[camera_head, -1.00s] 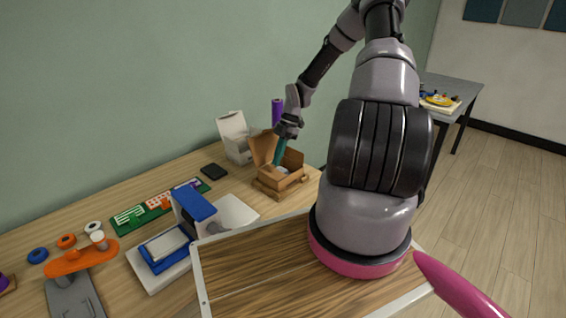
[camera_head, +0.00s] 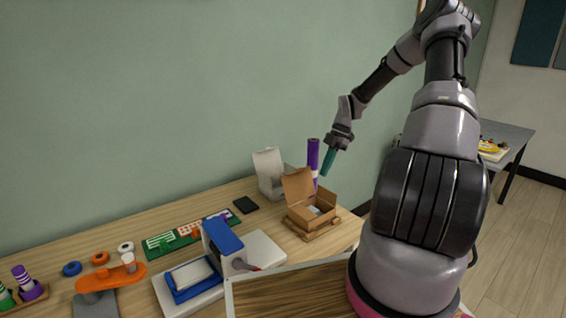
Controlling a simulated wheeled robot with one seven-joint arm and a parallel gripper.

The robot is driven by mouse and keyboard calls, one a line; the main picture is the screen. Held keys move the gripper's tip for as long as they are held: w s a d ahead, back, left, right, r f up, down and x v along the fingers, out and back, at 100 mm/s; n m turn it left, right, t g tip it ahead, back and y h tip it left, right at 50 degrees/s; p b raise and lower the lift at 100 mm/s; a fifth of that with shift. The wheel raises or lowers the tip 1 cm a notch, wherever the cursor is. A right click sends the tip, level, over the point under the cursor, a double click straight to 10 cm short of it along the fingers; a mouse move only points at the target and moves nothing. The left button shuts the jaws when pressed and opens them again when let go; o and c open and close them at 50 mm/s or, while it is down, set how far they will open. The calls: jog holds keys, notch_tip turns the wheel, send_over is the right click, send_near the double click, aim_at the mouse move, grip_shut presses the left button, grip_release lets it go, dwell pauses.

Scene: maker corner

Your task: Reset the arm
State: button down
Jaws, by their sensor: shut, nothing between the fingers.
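My arm rises at the right of the head view and bends down to my gripper (camera_head: 327,168), which has teal fingers. The gripper is shut and empty, pointing down in the air near the wall. In the picture it is above and a little right of an open brown cardboard box (camera_head: 314,214), apart from it. The box has its lid flap up, a small pale item inside, and rests on a small wooden stand on the workbench (camera_head: 75,245).
A purple cylinder (camera_head: 312,155) and an open white box (camera_head: 270,175) stand behind the brown box. A black flat item (camera_head: 246,205), a green board (camera_head: 160,243), a blue-and-white device (camera_head: 222,235) and an orange-topped stand (camera_head: 110,278) are to the left. A grey table (camera_head: 508,133) stands at far right.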

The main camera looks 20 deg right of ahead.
jog(key=s+a+r+m+t+h, duration=0.1)
jog(key=s+a+r+m+h, duration=0.2)
jog(key=r, duration=0.5)
jog(key=s+a+r+m+t, duration=0.1)
jog(key=s+a+r+m, duration=0.1)
jog(key=s+r+m, duration=0.35)
jog(key=s+a+r+m+t+h, duration=0.2)
jog(key=r+m, duration=0.3)
jog(key=r, duration=0.5)
jog(key=s+a+r+m+t+y, duration=0.1)
jog(key=s+a+r+m+t, duration=0.1)
jog(key=s+r+m, duration=0.4)
jog(key=s+a+r+m+t+y, duration=0.1)
jog(key=s+a+r+m+t, duration=0.2)
jog(key=s, duration=0.7)
jog(key=shift+s+a+r+m, duration=0.25)
jog(key=shift+r+m, duration=1.1)
jog(key=shift+m, duration=0.8)
